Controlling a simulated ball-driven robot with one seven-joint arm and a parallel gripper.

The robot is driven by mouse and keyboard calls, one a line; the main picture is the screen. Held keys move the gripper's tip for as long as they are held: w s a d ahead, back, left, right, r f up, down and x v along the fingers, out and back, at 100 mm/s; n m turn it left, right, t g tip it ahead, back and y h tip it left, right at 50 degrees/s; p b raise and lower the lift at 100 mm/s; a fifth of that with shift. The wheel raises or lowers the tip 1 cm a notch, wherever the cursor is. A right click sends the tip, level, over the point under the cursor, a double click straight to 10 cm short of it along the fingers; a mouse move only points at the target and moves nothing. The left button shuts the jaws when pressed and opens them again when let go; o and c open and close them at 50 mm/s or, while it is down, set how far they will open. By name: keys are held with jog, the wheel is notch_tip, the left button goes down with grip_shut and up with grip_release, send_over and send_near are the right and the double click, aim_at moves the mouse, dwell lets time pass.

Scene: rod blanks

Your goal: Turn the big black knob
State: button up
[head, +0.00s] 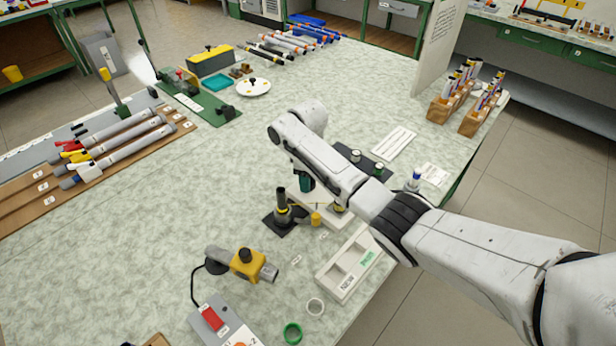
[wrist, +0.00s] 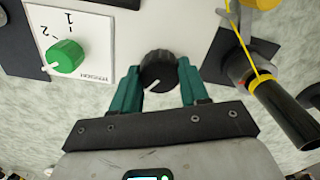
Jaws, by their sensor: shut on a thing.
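The big black knob (wrist: 158,70) is ribbed and sits on a pale panel (wrist: 180,22) in the wrist view. Its white pointer line points down and to the left there. My gripper (wrist: 158,76) has its two green fingers on either side of the knob and is shut on it. In the head view my gripper (head: 305,183) reaches down to the bench, and my arm hides the knob.
A green knob (wrist: 66,57) marked TENSION, with 1 and 2, is left of the black knob in the wrist view. A black post (wrist: 284,110) with a yellow line stands close on the right. A yellow-bodied tool (head: 247,262) lies nearer on the bench.

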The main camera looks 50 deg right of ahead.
jog(key=o, duration=1.1)
jog(key=shift+c, duration=0.2)
jog(key=shift+r, duration=0.1)
notch_tip(320, 180, up, 11)
jog(key=shift+f, duration=0.2)
